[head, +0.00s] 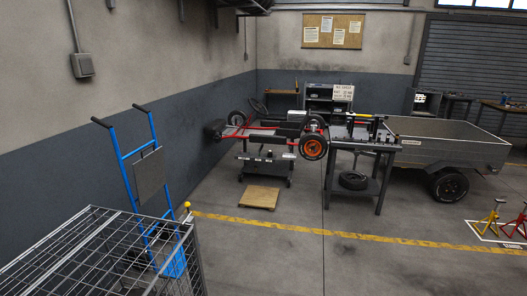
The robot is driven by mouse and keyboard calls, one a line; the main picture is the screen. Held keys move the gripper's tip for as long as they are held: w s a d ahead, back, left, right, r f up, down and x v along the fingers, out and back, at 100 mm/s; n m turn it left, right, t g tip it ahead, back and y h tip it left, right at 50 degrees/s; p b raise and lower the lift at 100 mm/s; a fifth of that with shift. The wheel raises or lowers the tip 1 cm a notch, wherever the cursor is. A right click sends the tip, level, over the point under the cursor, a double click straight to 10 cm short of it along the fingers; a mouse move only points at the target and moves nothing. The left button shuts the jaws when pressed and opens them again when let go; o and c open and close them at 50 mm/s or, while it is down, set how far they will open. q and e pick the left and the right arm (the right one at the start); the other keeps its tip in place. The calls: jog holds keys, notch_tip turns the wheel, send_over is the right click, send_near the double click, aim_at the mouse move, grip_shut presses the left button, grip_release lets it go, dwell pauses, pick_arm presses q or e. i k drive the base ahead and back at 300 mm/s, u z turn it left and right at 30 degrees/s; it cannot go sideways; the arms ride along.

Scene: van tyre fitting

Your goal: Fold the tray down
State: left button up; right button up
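A blue hand truck (125,165) with two black handles stands at the left near the wall. A flat grey panel (150,174), which looks like the tray, sits steeply upright against the truck's frame. Its hinge or catch is too small to make out. The truck's lower part shows partly through a wire mesh cage, with a blue plate (174,264) near the floor. Neither of my grippers is in view.
The wire mesh cage (95,232) fills the lower left, in front of the truck. A yellow knob (187,205) stands by its corner. A wooden board (260,197) lies on the floor. A workbench (372,143) and a grey trailer (450,140) stand beyond. The middle floor is clear.

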aim_at(149, 171)
jog(key=z, duration=0.25)
jog(key=i, duration=2.35)
jog(key=u, duration=0.85)
jog(key=i, duration=2.2)
jog(key=u, duration=0.9)
